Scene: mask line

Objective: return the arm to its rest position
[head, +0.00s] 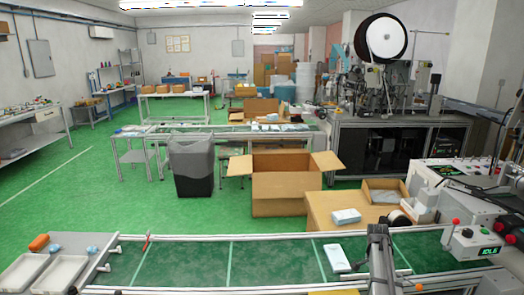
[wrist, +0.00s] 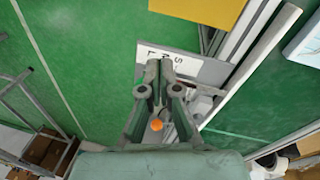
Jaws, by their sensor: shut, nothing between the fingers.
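My gripper (wrist: 159,64) shows in the wrist view with its two fingers together and nothing between them. Past the fingertips lies a white plate with dark lettering (wrist: 182,65), beside pale metal rails. The fingers hide part of the plate, and I cannot tell if they touch it. In the head view, a dark upright part of my arm (head: 379,250) stands at the lower right, over the front conveyor (head: 185,262). I cannot make out the fingertips there.
A white box (head: 336,258) lies on the green belt left of my arm. A control unit with an IDLE display (head: 473,243) stands to the right. Trays (head: 55,274) sit at far left. Behind the conveyor are an open carton (head: 285,192) and a grey bin (head: 191,168).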

